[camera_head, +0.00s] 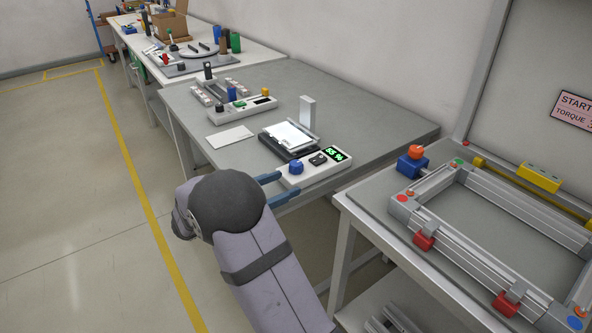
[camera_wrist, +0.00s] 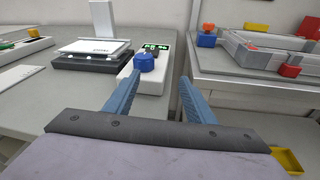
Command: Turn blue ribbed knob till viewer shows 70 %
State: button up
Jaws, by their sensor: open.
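The blue ribbed knob (camera_head: 296,167) sits at the left end of a white control panel (camera_head: 312,172). The viewer display (camera_head: 333,154) at the panel's right end shows green digits that read about 55 %. A dark knob (camera_head: 318,159) sits between them. My gripper (camera_head: 276,186) is open and empty just in front of the panel, its blue fingers apart and pointing at the knob. In the wrist view, the blue knob (camera_wrist: 145,62) is ahead of the fingertips, nearer the left finger, and my gripper (camera_wrist: 158,88) does not touch it.
A black lightbox (camera_head: 289,138) with a white sheet and an upright grey block (camera_head: 307,112) stand behind the panel. A white card (camera_head: 230,137) lies to the left. A second bench with an aluminium frame (camera_head: 480,212) and red clamps is at the right, across a gap.

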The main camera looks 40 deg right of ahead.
aim_at(291, 167)
jog(key=w, duration=0.1)
jog(key=w+n+t+h, duration=0.1)
jog(key=shift+w+r, duration=0.4)
jog(key=shift+d+n+h+b, duration=0.3)
jog(key=shift+d+b, duration=0.05)
jog(key=shift+d, duration=0.15)
jog(key=shift+w+d+p, duration=0.15)
jog(key=shift+w+d, duration=0.1)
jog(key=shift+d, duration=0.9)
jog(key=shift+w+d+p, duration=0.15)
jog(key=shift+w+d, duration=0.1)
jog(key=shift+d, duration=0.9)
jog(key=shift+w+d+p, duration=0.15)
jog(key=shift+w+d, duration=0.1)
jog(key=shift+d, duration=0.9)
jog(key=c, duration=1)
